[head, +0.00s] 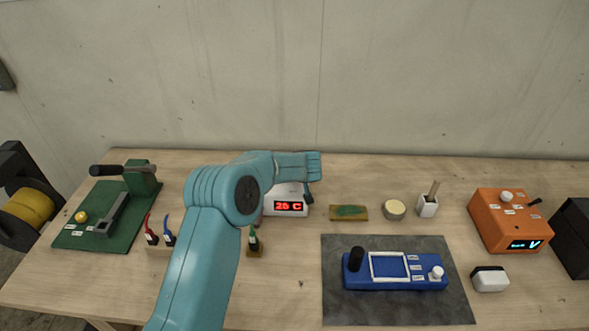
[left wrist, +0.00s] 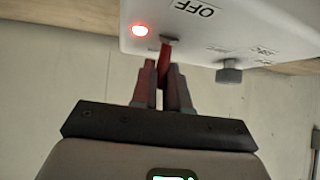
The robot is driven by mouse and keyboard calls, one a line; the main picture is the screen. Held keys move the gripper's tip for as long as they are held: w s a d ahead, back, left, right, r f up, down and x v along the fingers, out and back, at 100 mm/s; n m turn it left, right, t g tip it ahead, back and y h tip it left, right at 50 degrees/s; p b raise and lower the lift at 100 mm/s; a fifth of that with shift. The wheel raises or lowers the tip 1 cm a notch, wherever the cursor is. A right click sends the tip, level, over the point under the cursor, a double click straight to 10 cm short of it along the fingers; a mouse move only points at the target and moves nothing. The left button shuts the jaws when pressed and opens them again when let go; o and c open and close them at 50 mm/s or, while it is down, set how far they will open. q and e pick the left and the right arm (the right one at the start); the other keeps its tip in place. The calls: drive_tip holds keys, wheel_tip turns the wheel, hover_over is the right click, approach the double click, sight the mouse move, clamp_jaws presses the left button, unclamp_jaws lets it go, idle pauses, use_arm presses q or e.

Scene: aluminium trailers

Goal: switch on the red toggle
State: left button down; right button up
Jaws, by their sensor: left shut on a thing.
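A white box (left wrist: 225,35) fills the top of the left wrist view, its "OFF" lettering upside down. A red toggle (left wrist: 165,55) sticks out of it beside a lit red lamp (left wrist: 140,30). My left gripper (left wrist: 162,76) is shut on the toggle, with one finger on each side of it. In the head view the white box (head: 283,189) stands mid-table with a red "C" temperature readout (head: 289,206). My left arm hides part of it, and the toggle is hidden there. My right gripper is in neither view.
A grey knob (left wrist: 229,72) sits beside the toggle. A stand with coloured-handled tools (head: 160,237) and a green fixture (head: 125,210) lie left. A blue device (head: 395,283) on a dark mat (head: 340,309) and an orange box (head: 508,219) lie right. A wall stands behind the table.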

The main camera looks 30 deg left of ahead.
use_arm(q)
drive_tip(key=shift+w+a+g+h, duration=0.2)
drive_tip(key=shift+w+g+h, duration=0.1)
drive_tip(key=shift+g, duration=0.2)
drive_tip(key=shift+f, duration=0.1)
idle(0.3)
drive_tip(key=c, duration=1.1)
unclamp_jaws()
drive_tip(key=shift+c, duration=0.2)
drive_tip(key=shift+w+a+f, duration=0.1)
drive_tip(key=shift+f, duration=0.1)
drive_tip(key=shift+d+r, duration=0.2)
drive_tip(key=shift+r, duration=0.05)
drive_tip(key=b+v, duration=0.1)
drive_tip(key=v, duration=1.5)
drive_tip(key=shift+a+b, duration=0.25)
drive_tip(key=shift+b, duration=0.15)
drive_tip(key=shift+w+r, duration=0.1)
drive_tip(key=shift+w, duration=0.05)
